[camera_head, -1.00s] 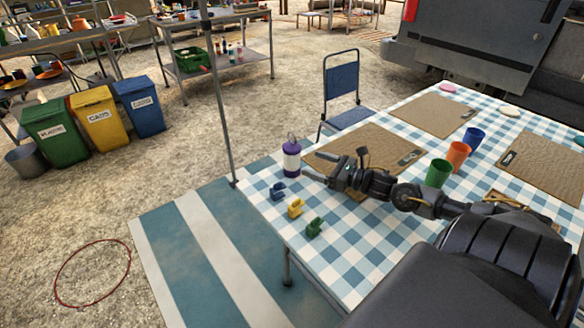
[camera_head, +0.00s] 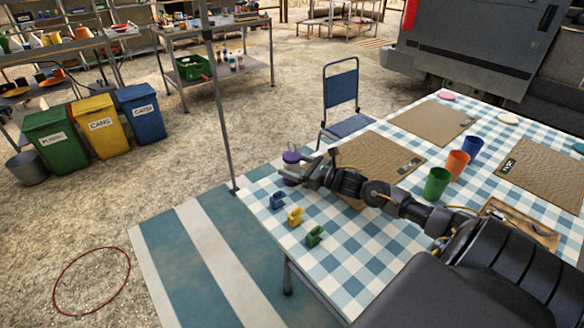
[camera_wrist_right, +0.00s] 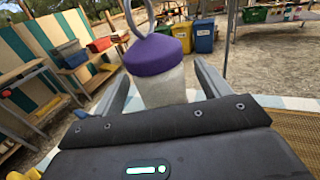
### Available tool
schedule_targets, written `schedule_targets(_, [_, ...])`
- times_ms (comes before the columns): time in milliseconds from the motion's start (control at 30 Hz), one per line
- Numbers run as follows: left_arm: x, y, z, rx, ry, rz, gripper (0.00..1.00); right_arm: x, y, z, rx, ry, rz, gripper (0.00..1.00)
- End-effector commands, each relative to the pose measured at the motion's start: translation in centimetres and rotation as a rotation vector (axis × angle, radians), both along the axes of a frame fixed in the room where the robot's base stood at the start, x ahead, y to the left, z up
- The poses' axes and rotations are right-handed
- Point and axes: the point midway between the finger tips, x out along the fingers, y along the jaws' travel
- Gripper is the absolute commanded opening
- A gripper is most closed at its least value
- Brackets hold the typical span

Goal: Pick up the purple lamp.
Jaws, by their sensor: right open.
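The purple lamp (camera_head: 291,157) stands upright near the far left corner of the checked table. In the head view my right gripper (camera_head: 287,173) covers most of its body, and its purple top shows above the fingers. In the right wrist view the lamp (camera_wrist_right: 163,75) has a purple cap, a wire loop handle and a pale, clear body. It stands between the two open fingers of my right gripper (camera_wrist_right: 165,88), with a gap visible at the right. Its base is hidden behind the gripper body. My left gripper is not in view.
Blue (camera_head: 278,201), yellow (camera_head: 295,217) and green (camera_head: 315,236) small clip-like items lie near the table's left edge. A brown mat (camera_head: 385,155) lies right of the gripper. Green, orange and blue cups stand further right. A pole (camera_head: 222,110) rises beside the table's left corner.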

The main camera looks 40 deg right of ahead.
Motion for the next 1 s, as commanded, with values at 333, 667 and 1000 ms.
schedule_targets(333, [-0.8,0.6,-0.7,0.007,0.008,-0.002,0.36,2.5,1.0,0.0,-0.001,0.0,0.0,0.76])
schedule_targets(667, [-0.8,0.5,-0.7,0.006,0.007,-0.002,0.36,2.5,0.9,0.0,-0.001,0.0,0.0,0.51])
schedule_targets(1000, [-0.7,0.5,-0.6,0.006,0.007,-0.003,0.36,2.5,0.9,0.1,0.0,-0.002,0.0,0.21])
